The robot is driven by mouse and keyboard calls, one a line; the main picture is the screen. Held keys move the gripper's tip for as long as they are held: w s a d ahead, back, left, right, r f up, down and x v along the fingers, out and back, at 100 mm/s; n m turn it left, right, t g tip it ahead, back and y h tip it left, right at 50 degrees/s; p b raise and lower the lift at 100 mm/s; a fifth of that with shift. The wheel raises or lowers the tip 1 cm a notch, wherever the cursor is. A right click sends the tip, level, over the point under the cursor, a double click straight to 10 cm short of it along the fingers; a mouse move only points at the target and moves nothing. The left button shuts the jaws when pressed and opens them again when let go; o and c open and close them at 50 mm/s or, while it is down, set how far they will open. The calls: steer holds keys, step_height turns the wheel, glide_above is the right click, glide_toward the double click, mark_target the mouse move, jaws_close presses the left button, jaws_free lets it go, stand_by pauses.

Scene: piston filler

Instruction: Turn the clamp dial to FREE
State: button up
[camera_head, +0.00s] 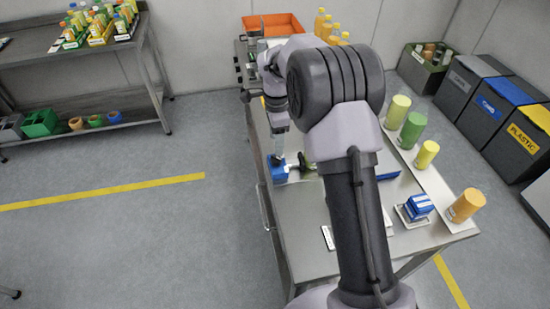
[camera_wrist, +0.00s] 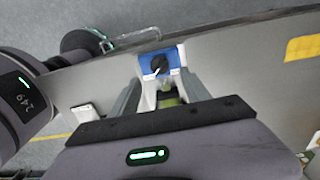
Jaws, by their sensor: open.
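The clamp dial (camera_wrist: 158,64) is a black round knob on a blue block, in the upper middle of the wrist view. A small pale mark shows on its lower side; no lettering on it is legible. In the head view its blue block (camera_head: 279,172) sits near the left edge of the steel table. My gripper (camera_wrist: 160,84) is open, one finger on each side below the dial in the picture, with nothing held. In the head view my gripper (camera_head: 278,150) is above the block. I cannot tell whether the fingers touch the dial.
The steel table (camera_head: 310,258) holds a row of yellow, green and orange cylinders (camera_head: 412,130) on its right. A blue block (camera_head: 419,205) sits on a white tray. An orange crate (camera_head: 273,26) and bottles stand at the back. The floor left of the table is clear.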

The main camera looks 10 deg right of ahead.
mark_target(276, 158)
step_height(276, 158, down, 8)
steer(key=shift+r+b, duration=0.2)
steer(key=shift+b, duration=0.65)
steer(key=shift+c, duration=0.2)
jaws_close()
